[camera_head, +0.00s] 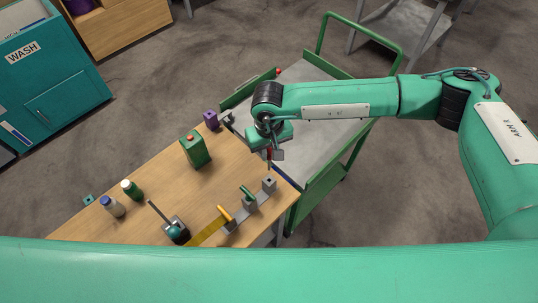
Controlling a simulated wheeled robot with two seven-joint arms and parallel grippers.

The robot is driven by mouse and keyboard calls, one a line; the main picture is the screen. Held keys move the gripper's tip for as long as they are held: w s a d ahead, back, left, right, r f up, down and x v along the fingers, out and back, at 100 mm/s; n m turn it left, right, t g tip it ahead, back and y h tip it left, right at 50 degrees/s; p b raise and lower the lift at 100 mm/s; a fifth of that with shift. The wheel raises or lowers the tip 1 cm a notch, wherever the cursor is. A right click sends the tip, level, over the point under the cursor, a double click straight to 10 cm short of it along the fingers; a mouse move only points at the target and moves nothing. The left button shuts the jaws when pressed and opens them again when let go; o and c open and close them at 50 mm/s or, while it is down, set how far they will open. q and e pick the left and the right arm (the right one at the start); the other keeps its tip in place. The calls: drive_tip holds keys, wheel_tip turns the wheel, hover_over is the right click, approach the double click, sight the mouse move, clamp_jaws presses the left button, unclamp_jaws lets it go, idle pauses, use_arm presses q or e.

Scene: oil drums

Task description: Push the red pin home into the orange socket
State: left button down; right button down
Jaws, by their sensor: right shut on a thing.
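My right gripper (274,153) hangs above the far right corner of the wooden table, pointing down. It is shut on a small red pin (269,153), which is mostly hidden by the fingers. Below it on the table stand several small grey blocks in a row. The nearest to the gripper is a bare grey block (269,186). Beside it, a green piece (247,192) sits on another block. Further left is an orange piece (225,212); I cannot tell whether it is the socket itself or a part set in one. The pin is apart from these blocks. My left gripper is not in view.
A green can with a red cap (195,151), a purple block (211,120), two small bottles (132,190) (112,206) and a dark teal device with a rod (176,230) stand on the table. A yellow strip (207,232) lies near the front. A green-railed cart (334,145) adjoins the table.

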wheel_tip(320, 180, up, 8)
drive_tip(key=shift+r+p, duration=0.15)
drive_tip(key=shift+p, duration=0.3)
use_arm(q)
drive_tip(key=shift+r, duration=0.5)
